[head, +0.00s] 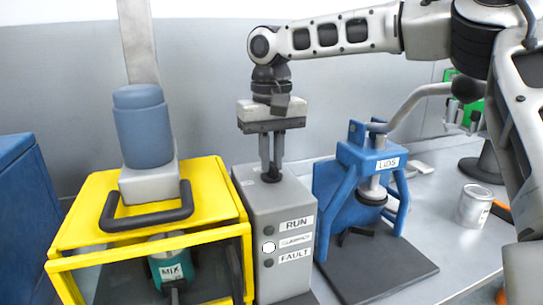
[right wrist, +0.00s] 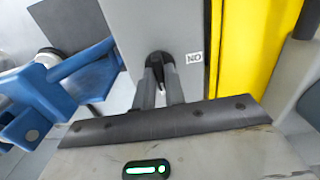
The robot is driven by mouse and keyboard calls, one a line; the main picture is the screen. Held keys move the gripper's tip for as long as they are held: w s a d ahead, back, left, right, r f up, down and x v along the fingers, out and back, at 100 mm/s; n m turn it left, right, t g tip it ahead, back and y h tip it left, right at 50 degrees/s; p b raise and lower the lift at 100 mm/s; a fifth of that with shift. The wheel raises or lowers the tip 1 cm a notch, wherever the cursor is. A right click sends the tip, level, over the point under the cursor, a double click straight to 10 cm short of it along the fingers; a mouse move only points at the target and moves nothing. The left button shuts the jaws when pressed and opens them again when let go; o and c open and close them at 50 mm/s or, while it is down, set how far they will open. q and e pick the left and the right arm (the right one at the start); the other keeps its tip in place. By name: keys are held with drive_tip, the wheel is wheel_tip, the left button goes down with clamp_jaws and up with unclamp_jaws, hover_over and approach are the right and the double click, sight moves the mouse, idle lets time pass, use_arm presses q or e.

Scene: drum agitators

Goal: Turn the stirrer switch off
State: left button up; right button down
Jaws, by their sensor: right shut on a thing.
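The stirrer switch (right wrist: 157,62) is a black rotary knob on top of the grey control box (head: 274,223). My right gripper (head: 271,174) points straight down onto it. In the right wrist view the fingers (right wrist: 160,92) are shut on the knob, one on each side. A small ON label (right wrist: 194,58) shows upside down beside the knob. The fingers hide part of the knob, so I cannot tell its setting for sure. On the box front, the middle lamp (head: 268,247) is lit white; the RUN and FAULT lamps are dark. My left gripper is not in view.
A yellow guard frame (head: 215,192) with a blue motor (head: 142,124) above it and a green MIX can (head: 173,268) inside stands left of the box. A blue LIDS press (head: 345,160) stands close on the right. A metal can (head: 474,206) is farther right on the bench.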

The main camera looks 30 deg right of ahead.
sight(272, 164)
drive_tip(key=shift+r, duration=0.1)
idle(0.4)
drive_tip(key=c, duration=1.5)
unclamp_jaws()
drive_tip(key=shift+o, duration=0.2)
wheel_tip(272, 164, up, 16)
drive_tip(key=shift+s, duration=0.1)
